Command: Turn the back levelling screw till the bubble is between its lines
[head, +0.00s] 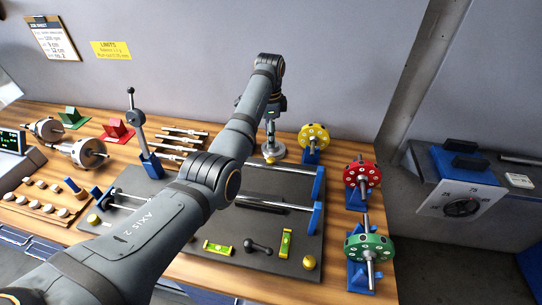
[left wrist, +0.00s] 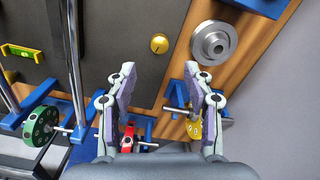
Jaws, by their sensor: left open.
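The back levelling screw (head: 269,160) is a round brass knob at the far edge of the dark base plate (head: 262,182). In the left wrist view the brass knob (left wrist: 159,44) lies just beyond my left gripper (left wrist: 158,70), in line with the gap between its fingertips. The gripper is open and empty, apart from the knob. Two yellow-framed green levels, the left one (head: 219,247) and the right one (head: 286,243), lie on the plate; one level (left wrist: 22,52) also shows in the left wrist view. Their bubbles are too small to read. My right gripper is out of view.
A metal disc stand (left wrist: 213,43) stands on the wood close by the knob. Yellow (head: 314,136), red (head: 361,174) and green (head: 369,247) rotors stand along the right side. Blue-ended rails (head: 318,185) cross the plate. A front brass knob (head: 309,262) sits at its corner.

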